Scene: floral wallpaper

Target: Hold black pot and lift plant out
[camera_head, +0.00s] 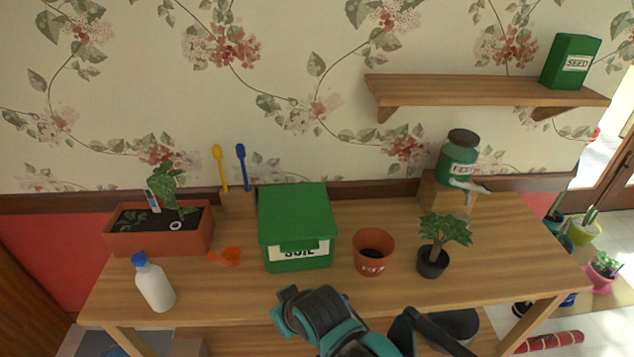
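The plant (445,230), with green leaves and a short thick stem, stands upright in the small black pot (432,266) on the right half of the table. Teal and black parts of my arm (335,325) come in at the bottom middle, in front of the table. Black finger-like parts, perhaps my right gripper (425,335), show at the bottom edge, below and apart from the black pot. They are cut off, so their opening is unclear. I see no clear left gripper. Nothing touches the pot or the plant.
A terracotta pot (373,248) stands left of the black pot, beside the green soil box (296,222). A planter (140,240), white bottle (154,284) and orange scoop (226,257) are at left. A green jar (457,160) stands behind. The table (510,255) is clear at right.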

